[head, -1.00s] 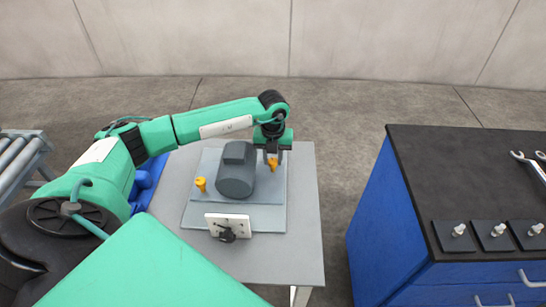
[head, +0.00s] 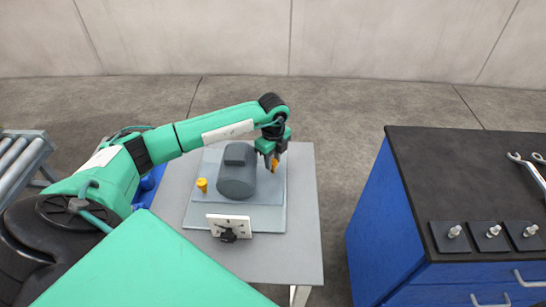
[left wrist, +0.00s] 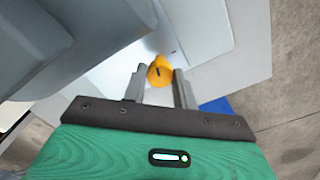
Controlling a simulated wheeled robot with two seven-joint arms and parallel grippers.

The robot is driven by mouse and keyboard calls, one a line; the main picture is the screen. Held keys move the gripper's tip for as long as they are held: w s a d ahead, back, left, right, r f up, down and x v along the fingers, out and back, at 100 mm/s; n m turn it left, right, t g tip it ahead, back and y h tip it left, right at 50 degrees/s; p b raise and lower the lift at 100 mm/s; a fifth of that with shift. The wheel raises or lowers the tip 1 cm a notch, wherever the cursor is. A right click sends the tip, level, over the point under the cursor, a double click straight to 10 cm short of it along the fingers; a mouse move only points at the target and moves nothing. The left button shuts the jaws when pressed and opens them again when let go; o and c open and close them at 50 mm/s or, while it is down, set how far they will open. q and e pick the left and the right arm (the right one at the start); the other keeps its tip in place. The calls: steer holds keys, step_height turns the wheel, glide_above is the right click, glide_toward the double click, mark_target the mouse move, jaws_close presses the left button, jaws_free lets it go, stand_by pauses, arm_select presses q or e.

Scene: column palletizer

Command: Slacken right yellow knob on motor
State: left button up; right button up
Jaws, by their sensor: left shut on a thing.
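The grey motor (head: 237,175) sits on a pale plate (head: 262,214) on the grey table. The right yellow knob (head: 276,165) is to the right of the motor, partly hidden by my left gripper (head: 271,160). In the left wrist view the knob (left wrist: 160,71) lies between the fingertips of my left gripper (left wrist: 160,76), which is shut on it. The left yellow knob (head: 202,184) stands upright left of the motor. My right gripper is not in view.
A white panel with a black knob (head: 228,232) stands at the front of the plate. A blue cabinet (head: 390,215) with a black top is at the right, holding wrenches (head: 530,170) and several small black plates with pegs. A roller conveyor (head: 18,165) is at the far left.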

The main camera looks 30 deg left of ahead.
arm_select(q)
steer(key=shift+n, duration=1.1)
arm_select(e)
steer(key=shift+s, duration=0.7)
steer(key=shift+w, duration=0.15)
arm_select(q)
steer(key=o, duration=1)
steer(key=shift+c, duration=0.2)
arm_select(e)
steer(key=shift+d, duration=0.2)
arm_select(q)
step_height(320, 180, up, 14)
steer(key=b, duration=0.1)
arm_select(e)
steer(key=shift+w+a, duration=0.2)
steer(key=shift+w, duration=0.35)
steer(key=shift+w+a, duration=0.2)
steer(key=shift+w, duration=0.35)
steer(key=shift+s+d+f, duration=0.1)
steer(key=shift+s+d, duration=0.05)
